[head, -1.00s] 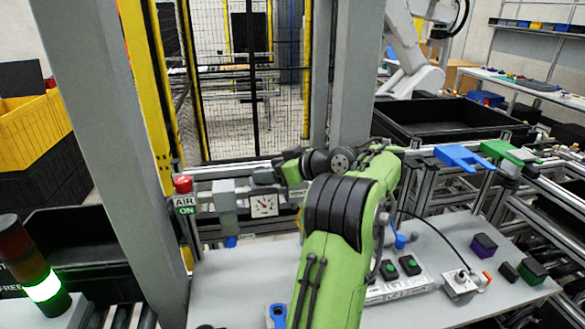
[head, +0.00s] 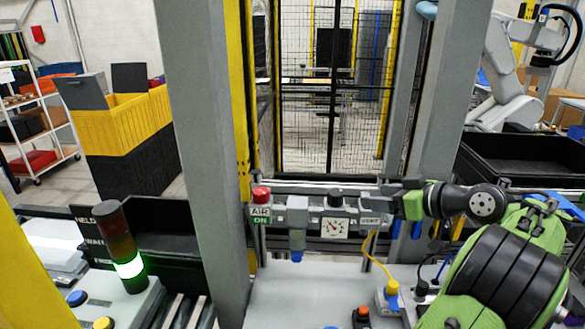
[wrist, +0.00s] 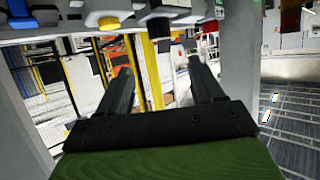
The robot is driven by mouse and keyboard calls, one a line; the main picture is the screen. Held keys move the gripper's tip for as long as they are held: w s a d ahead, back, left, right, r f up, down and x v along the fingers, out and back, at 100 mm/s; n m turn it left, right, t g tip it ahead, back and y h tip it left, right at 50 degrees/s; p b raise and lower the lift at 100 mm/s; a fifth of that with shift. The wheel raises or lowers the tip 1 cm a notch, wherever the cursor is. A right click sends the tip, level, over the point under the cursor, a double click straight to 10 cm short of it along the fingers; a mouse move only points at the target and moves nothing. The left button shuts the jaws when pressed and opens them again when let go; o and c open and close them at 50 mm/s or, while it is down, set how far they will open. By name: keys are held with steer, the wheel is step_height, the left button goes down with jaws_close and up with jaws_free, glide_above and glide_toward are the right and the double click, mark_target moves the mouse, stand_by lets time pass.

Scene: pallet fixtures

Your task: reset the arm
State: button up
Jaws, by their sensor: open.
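My green and black arm rises from the lower right of the head view, bent over the grey worktable. Its end reaches left near the air unit (head: 335,228), which has a round gauge; I cannot make out the fingers there. In the wrist view my gripper (wrist: 160,68) shows two dark fingers standing well apart. It is open, with nothing between the fingers. The wrist picture looks turned over, with table fittings along its top edge.
A red knob (head: 261,194) tops the AIR ON sign. A grey post (head: 205,150) stands left of the air unit. A lit signal tower (head: 122,250) stands at the lower left. A yellow connector (head: 391,288) on a cable is on the table. A black bin (head: 515,155) lies at the right.

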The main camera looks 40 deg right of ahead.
steer(key=w+a+f+n+g+y, duration=0.1)
steer(key=w+a+g, duration=0.1)
steer(key=w+a, duration=0.7)
steer(key=w+a+g+y, duration=0.1)
steer(key=w+a+g, duration=0.3)
steer(key=a, duration=0.9)
steer(key=s+a+f, duration=0.2)
steer(key=s+a, duration=0.1)
steer(key=a, duration=0.4)
steer(key=s+a+f, duration=0.1)
steer(key=s+a, duration=0.3)
steer(key=a, duration=0.4)
steer(key=s+a+f+g+h, duration=0.1)
steer(key=s+f, duration=0.3)
steer(key=s, duration=0.5)
steer(key=shift+s+a+f+g, duration=0.4)
steer(key=shift+a, duration=0.15)
